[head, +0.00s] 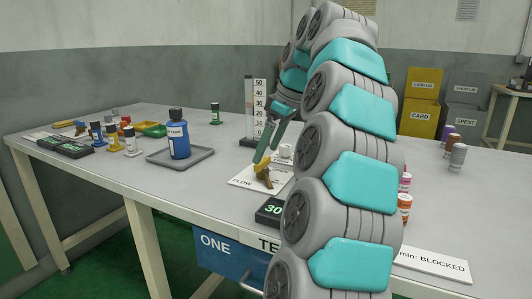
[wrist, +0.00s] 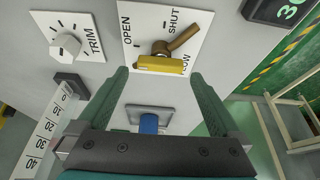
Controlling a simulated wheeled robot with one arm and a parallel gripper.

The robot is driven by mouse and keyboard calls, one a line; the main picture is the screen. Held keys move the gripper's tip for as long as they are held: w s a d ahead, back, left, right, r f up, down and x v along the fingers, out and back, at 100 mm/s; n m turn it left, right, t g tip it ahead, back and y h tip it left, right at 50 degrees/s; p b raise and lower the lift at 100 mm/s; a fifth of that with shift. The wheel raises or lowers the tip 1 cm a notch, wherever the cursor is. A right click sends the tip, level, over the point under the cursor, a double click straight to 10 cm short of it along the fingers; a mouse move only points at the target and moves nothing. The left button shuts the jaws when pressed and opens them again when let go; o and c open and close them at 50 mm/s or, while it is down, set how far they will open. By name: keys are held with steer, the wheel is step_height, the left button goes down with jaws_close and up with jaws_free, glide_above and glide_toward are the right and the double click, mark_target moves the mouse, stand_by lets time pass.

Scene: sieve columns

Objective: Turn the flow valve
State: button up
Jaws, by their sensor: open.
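The flow valve (wrist: 181,39) has a brown arm and a yellow bar-like part (wrist: 160,65) and sits on a white plate marked OPEN, SHUT and FLOW (wrist: 136,45). In the wrist view the brown arm slants up and right, toward the SHUT side. The valve also shows in the head view (head: 264,179), partly behind the yellow part. My gripper (wrist: 157,73) is open, its green fingers either side of the yellow part in the picture. I cannot tell whether they touch it. In the head view my gripper (head: 268,148) is just above the plate.
A TRIM knob (wrist: 66,45) is beside the valve plate. The scaled column (head: 249,110) stands behind. A blue bottle (head: 178,138) stands on a grey tray (head: 200,158) to the left. A dark display box (head: 270,211) is in front; my arm hides the table's right-middle.

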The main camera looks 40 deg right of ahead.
steer(key=p+v, duration=0.4)
steer(key=v, duration=0.1)
steer(key=shift+s, duration=0.1)
stand_by(0.5)
